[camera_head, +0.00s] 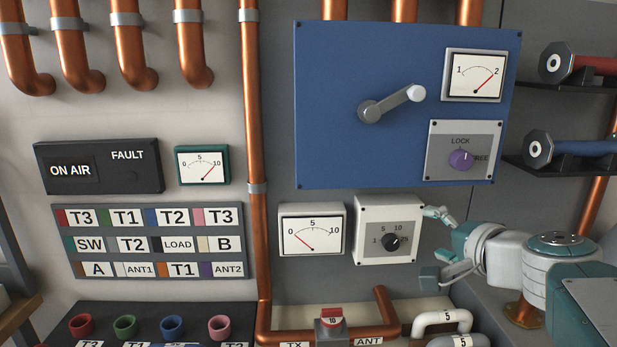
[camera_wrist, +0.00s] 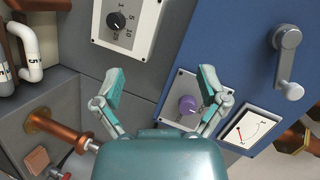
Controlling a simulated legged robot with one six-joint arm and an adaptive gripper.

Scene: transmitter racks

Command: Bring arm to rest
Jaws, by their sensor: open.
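My gripper (camera_head: 432,245) is at the lower right in the head view, its two teal fingers spread apart and empty. It is right of the white panel with a black knob (camera_head: 391,242), below the blue panel (camera_head: 330,110). In the wrist view my gripper (camera_wrist: 160,93) also has its fingers wide apart with nothing between them. There the black knob (camera_wrist: 116,20) lies beyond the left finger and the purple knob (camera_wrist: 188,104) lies near the right finger. I cannot tell whether the right finger touches the purple knob's plate.
The blue panel carries a crank handle (camera_head: 392,104), a gauge (camera_head: 473,75) and the purple LOCK knob (camera_head: 461,160). Copper pipes (camera_head: 252,150) run down the wall. A white pipe elbow (camera_head: 441,321) stands below my gripper. Shelves with red and blue cylinders (camera_head: 585,148) are at the right.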

